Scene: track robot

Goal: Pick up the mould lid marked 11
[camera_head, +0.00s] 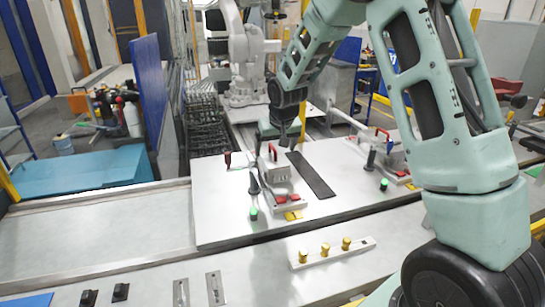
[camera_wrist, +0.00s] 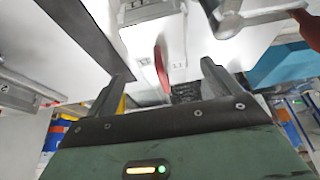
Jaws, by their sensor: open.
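A grey mould lid (camera_head: 276,173) with an upright red handle (camera_head: 273,152) sits on the fixture on the metal table, just below and left of my gripper in the head view. My gripper (camera_wrist: 163,70) is open and empty. In the wrist view the red handle (camera_wrist: 161,68) shows between and beyond the fingertips, apart from both. Small dark marks on the pale surface beside it are too small to read surely. A second fixture at the right has another red handle (camera_head: 382,133); its number cannot be read. In the head view my fingertips are hard to make out.
A dark flat strip (camera_head: 311,175) lies on the table right of the fixture. Upright clamp handles (camera_head: 253,184) stand close around the lid. A bar with gold knobs (camera_head: 326,250) lies in front. The table's left part (camera_head: 215,205) is bare.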

